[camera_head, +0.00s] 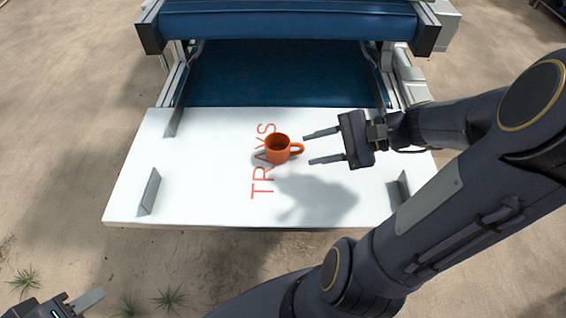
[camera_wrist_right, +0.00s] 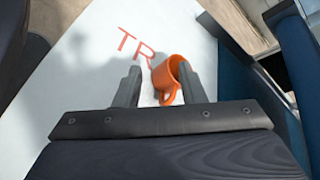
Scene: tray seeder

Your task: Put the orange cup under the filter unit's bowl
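The orange cup (camera_head: 279,149) stands upright on the white board marked "TRAYS", with its handle towards the right. My right gripper (camera_head: 308,147) is open just to the right of the cup, its two fingers pointing at the handle side. In the right wrist view the cup (camera_wrist_right: 168,75) shows beyond and between the open fingertips (camera_wrist_right: 160,78), nearer the right finger; I cannot tell whether they touch. My left gripper (camera_head: 88,303) is only partly in view at the bottom left corner, away from the cup. No filter unit or bowl shows in either view.
The white board (camera_head: 215,205) is otherwise clear, with small upright metal plates (camera_head: 149,192) near its sides. Behind it stands a machine with a blue belt (camera_head: 280,75) and a blue roller bar (camera_head: 285,22). Sandy ground with small grass tufts surrounds it.

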